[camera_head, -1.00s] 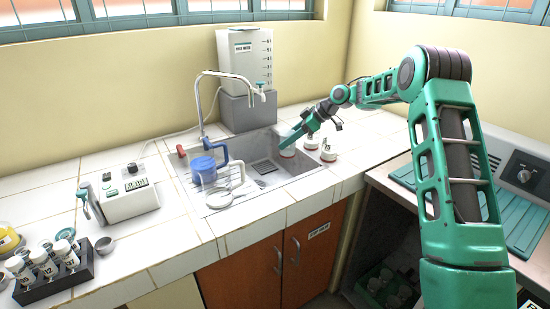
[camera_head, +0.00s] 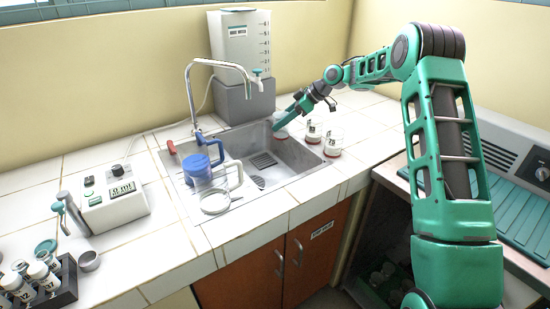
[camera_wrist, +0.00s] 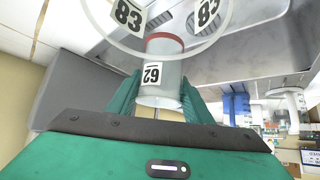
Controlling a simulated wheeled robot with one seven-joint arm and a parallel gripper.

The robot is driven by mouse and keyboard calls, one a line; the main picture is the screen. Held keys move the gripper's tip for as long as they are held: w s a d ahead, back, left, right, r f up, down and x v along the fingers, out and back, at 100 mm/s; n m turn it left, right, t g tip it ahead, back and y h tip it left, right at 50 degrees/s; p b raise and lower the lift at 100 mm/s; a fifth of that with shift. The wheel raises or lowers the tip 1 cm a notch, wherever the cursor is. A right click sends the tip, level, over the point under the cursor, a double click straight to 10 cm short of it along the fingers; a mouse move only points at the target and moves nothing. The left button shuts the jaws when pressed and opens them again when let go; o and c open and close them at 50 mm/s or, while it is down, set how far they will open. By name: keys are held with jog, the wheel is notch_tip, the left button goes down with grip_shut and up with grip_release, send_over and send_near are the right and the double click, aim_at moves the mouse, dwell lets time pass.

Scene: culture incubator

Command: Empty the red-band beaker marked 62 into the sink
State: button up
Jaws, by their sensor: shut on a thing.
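The red-band beaker marked 62 (camera_wrist: 162,78) is between the green fingers of my gripper (camera_wrist: 157,100) in the wrist view. My gripper is shut on it. In the head view my gripper (camera_head: 290,114) holds the beaker (camera_head: 281,129) at the back right of the sink (camera_head: 228,152). Its height above the basin is hard to judge, and I cannot tell its exact tilt or what is inside it. A clear round vessel marked 83 (camera_wrist: 130,16) shows at the top of the wrist view, partly overlapping the held beaker's red band.
Two labelled beakers, one (camera_head: 314,131) farther back and one (camera_head: 333,146) nearer, stand on the counter right of the sink. A tap (camera_head: 192,92) arches over the basin. A blue jug (camera_head: 202,163) stands at the sink's left. A white-and-grey tank (camera_head: 241,60) stands behind.

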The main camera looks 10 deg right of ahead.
jog(key=shift+d, duration=0.1)
jog(key=shift+s+d+r, duration=0.1)
jog(key=shift+s+d, duration=0.05)
jog(key=shift+s, duration=0.2)
jog(key=shift+s+a+r+n+t+p, duration=0.2)
jog(key=shift+s+a+n+t+p, duration=0.1)
jog(key=shift+a+t+p, duration=0.15)
jog(key=shift+s+d+t, duration=0.15)
jog(key=shift+d+t, duration=0.05)
jog(key=shift+t, duration=0.05)
dwell(0.4)
